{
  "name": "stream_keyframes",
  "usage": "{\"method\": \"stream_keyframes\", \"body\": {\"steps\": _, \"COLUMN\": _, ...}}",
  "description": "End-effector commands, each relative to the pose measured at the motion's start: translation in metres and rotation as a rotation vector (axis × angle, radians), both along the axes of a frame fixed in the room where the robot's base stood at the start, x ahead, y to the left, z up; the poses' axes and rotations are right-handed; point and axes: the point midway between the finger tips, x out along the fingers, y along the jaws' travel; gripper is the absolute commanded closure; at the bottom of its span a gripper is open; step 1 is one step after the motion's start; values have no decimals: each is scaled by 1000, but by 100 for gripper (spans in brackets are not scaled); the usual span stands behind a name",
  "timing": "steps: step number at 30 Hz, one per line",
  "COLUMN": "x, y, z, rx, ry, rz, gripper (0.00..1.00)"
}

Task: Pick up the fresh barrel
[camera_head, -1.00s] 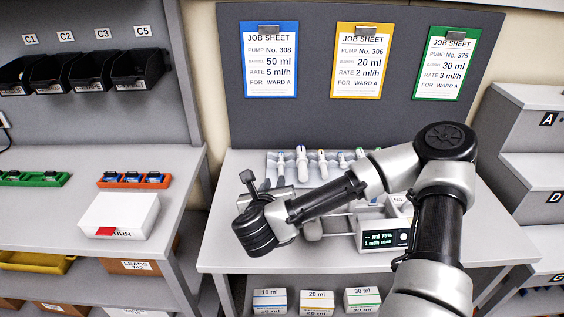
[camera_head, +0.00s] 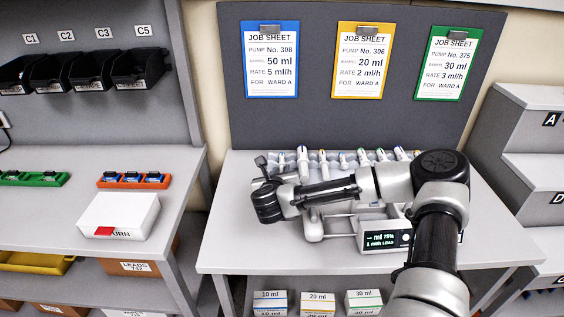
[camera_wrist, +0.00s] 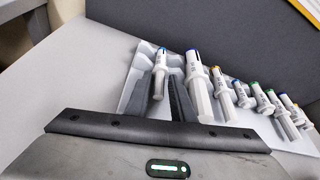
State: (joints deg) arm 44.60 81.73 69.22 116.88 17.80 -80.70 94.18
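Several white syringe barrels with coloured caps lie in a grey rack (camera_head: 292,171) at the back of the bench. In the wrist view, a small blue-capped barrel (camera_wrist: 160,72) lies just beyond and between my fingertips. A larger blue-capped barrel (camera_wrist: 198,85) is to its right, and an orange-capped one (camera_wrist: 221,87) follows. None is marked as fresh. My gripper (camera_wrist: 161,95) has its two dark fingers apart with nothing held. In the head view my gripper is at the rack's left end, partly hidden by my wrist. The pump (camera_head: 385,238) is partly covered by my arm; its screen reads LOAD.
Three job sheets, blue (camera_head: 271,60), yellow (camera_head: 361,62) and green (camera_head: 447,64), hang on the back panel. Small boxes (camera_head: 318,302) stand below the bench. A white box (camera_head: 119,216) is on the left bench. The bench's front left (camera_head: 270,255) is clear.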

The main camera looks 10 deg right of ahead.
Motion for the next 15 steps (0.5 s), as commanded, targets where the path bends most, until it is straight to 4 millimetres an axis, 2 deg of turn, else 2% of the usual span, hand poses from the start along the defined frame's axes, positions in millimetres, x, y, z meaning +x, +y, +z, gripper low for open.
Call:
{"method": "stream_keyframes", "body": {"steps": 6, "x": 1, "y": 0, "z": 0, "rx": 0, "ry": 0, "rz": 1, "gripper": 78}}
{"method": "stream_keyframes", "body": {"steps": 10, "x": 1, "y": 0, "z": 0, "rx": 0, "ry": 0, "rz": 1, "gripper": 100}}
{"method": "stream_keyframes", "body": {"steps": 15, "x": 0, "y": 0, "z": 0, "rx": 0, "ry": 0, "rz": 1, "gripper": 100}}
